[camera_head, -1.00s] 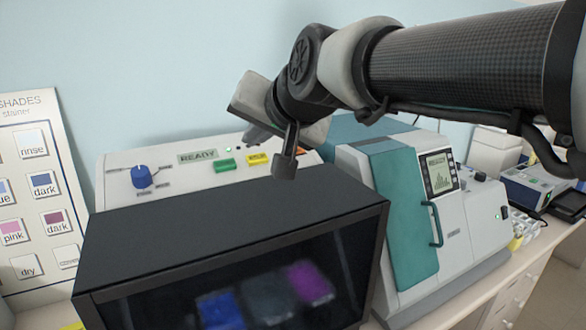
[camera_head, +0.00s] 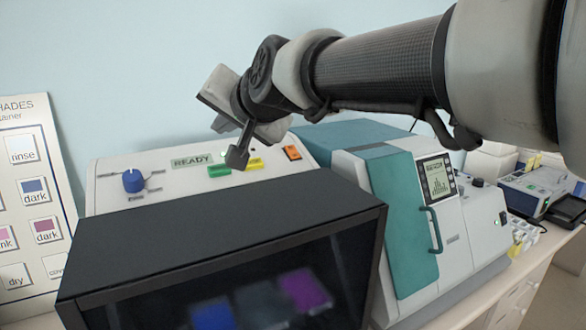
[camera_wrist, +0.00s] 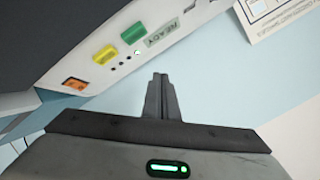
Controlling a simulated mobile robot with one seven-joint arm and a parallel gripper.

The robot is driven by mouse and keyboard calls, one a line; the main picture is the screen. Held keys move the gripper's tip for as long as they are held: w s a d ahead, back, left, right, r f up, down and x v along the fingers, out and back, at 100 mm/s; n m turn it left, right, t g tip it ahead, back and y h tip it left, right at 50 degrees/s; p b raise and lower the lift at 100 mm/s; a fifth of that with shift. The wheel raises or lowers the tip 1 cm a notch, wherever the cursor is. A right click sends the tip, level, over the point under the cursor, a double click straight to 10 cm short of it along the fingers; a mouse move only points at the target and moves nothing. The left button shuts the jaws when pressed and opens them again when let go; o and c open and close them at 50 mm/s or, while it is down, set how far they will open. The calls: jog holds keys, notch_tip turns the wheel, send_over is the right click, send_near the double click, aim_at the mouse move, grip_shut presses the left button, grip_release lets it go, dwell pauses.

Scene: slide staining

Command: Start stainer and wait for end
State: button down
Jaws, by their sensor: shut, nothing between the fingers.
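The stainer (camera_head: 110,177) is a white machine with a black-topped, dark-windowed chamber (camera_head: 220,225) in front. Its sloped panel has a blue knob (camera_head: 133,181), a display reading READY (camera_head: 192,161), a green button (camera_head: 219,171), a yellow button (camera_head: 254,164) and an orange switch (camera_head: 292,153). Blurred blue, grey and purple patches show behind the window. My gripper (camera_head: 237,158) is shut and empty, in front of the panel between the green and yellow buttons in the head view. In the wrist view my gripper (camera_wrist: 160,80) points at the panel's edge, apart from the green button (camera_wrist: 133,32) and yellow button (camera_wrist: 105,54).
A shade chart (camera_head: 30,200) stands at the left. A white and teal machine (camera_head: 412,215) with a small screen stands right of the stainer. A blue-grey device (camera_head: 540,190) is farther right on the bench. The wall behind is bare.

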jog(key=b, duration=0.5)
send_over(224, 183)
notch_tip(224, 183, down, 7)
jog(key=shift+d+r, duration=0.1)
dwell(1.5)
jog(key=shift+f+b, duration=0.45)
jog(key=shift+b, duration=0.05)
